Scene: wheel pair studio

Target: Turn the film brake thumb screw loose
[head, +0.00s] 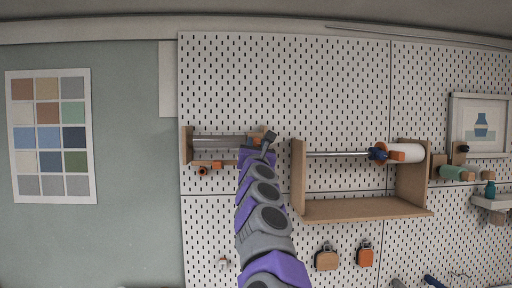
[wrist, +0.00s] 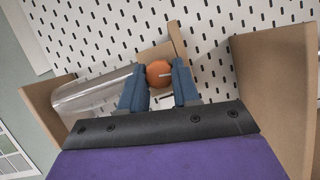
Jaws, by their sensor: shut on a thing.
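The film brake thumb screw, a round orange knob (wrist: 160,73), sits between my blue fingertips in the wrist view, with a small pale mark on its face. My gripper (wrist: 159,84) is shut on it. A clear film roll (wrist: 95,94) lies to its left, its left end at a wooden bracket. A wooden end piece (wrist: 176,42) stands just behind the knob. In the head view my gripper (head: 264,143) is at the right end of the film roll (head: 220,142), and my arm hides most of the knob.
To the right is a wooden roll holder (head: 365,209) with a rod, an orange clamp and a white roll (head: 405,152).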

